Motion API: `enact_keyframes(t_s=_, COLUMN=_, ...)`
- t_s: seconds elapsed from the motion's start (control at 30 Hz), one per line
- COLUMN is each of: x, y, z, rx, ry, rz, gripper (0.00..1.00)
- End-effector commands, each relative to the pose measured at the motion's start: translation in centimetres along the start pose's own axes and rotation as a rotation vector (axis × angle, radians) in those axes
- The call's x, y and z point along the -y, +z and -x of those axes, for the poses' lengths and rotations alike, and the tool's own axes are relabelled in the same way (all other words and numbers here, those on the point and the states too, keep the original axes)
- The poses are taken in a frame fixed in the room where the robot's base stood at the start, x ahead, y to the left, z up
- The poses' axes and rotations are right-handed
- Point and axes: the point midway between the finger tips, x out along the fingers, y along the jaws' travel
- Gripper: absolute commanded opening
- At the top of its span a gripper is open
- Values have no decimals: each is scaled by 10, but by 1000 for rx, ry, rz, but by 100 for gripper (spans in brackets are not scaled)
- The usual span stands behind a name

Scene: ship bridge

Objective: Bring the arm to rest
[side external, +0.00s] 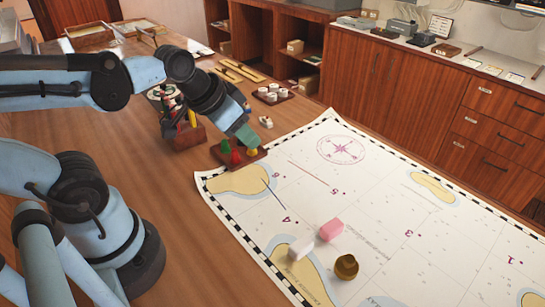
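My gripper (243,133) hangs at the end of my light blue and black arm, pointing down and to the right. Its greenish fingertips are just above a small dark red tray (258,158) that holds small red, green and yellow pieces. I cannot tell whether the fingers touch any piece. The gap between the fingers is too small to make out, so I cannot see whether they are open or hold something. The arm reaches in from the left edge over the wooden table.
A nautical chart (385,215) covers the table's right side. On it lie a white block (300,247), a pink block (332,229) and a brass cylinder (346,267). A tray with white cups (272,93) and a dark red holder (188,138) stand near the arm. Wooden cabinets (400,100) line the back.

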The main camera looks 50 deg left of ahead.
Motion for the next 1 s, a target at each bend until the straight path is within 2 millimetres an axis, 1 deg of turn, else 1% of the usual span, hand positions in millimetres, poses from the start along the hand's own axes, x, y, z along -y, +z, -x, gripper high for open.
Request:
enact_keyframes(t_s=0.03, x=-5, y=1, z=1, rx=-21, ry=-3, rz=21, gripper=39)
enact_keyframes(t_s=0.13, x=-8, y=1, z=3, rx=-47, ry=-9, rz=56, gripper=39)
enact_keyframes(t_s=0.5, x=-8, y=1, z=3, rx=-54, ry=-11, rz=70, gripper=39)
enact_keyframes(t_s=0.53, x=-8, y=1, z=3, rx=-54, ry=-11, rz=70, gripper=42)
enact_keyframes(t_s=0.67, x=-12, y=-4, z=5, rx=-39, ry=-3, rz=35, gripper=62)
enact_keyframes(t_s=0.7, x=-15, y=-9, z=7, rx=-27, ry=3, rz=3, gripper=68)
enact_keyframes(t_s=0.77, x=-22, y=-18, z=11, rx=1, ry=18, rz=-67, gripper=78)
enact_keyframes(t_s=0.87, x=-40, y=-39, z=19, rx=65, ry=57, rz=-238, gripper=93)
enact_keyframes(t_s=0.9, x=-49, y=-48, z=22, rx=94, ry=76, rz=-317, gripper=99)
enact_keyframes(t_s=1.0, x=-72, y=-69, z=30, rx=165, ry=128, rz=-521, gripper=100)
